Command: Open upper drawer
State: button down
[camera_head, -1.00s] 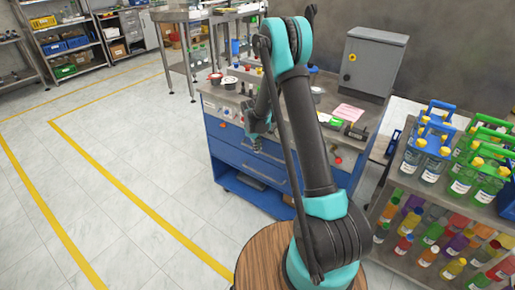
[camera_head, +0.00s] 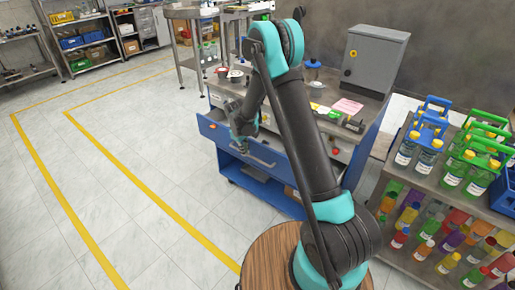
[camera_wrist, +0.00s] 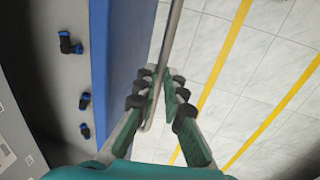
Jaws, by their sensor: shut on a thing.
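The upper drawer (camera_head: 212,130) of the blue workbench is pulled out part way in the head view. In the wrist view its blue front (camera_wrist: 122,55) stands at left of centre. The drawer's metal handle bar (camera_wrist: 173,30) runs down between my fingers. My gripper (camera_wrist: 160,92) is shut on this handle. In the head view my gripper (camera_head: 241,145) is at the drawer's front, and part of the handle (camera_head: 262,161) shows to its right. My arm hides part of the drawer and bench.
Small blue-and-black fittings (camera_wrist: 70,43) lie inside the open drawer. A grey cabinet (camera_head: 372,60) stands on the bench. A rack of bottles (camera_head: 425,235) is at the right. The tiled floor (camera_head: 130,190) left of the bench is clear.

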jog(key=s+a, duration=1.1)
jog(key=s, duration=0.2)
jog(key=shift+s+a, duration=0.25)
jog(key=shift+a, duration=0.05)
jog(key=c, duration=1.6)
grip_release()
notch_tip(320, 180, up, 12)
jog(key=s+a, duration=0.1)
jog(key=shift+s+a, duration=0.3)
jog(key=shift+s, duration=0.05)
jog(key=shift+f, duration=0.1)
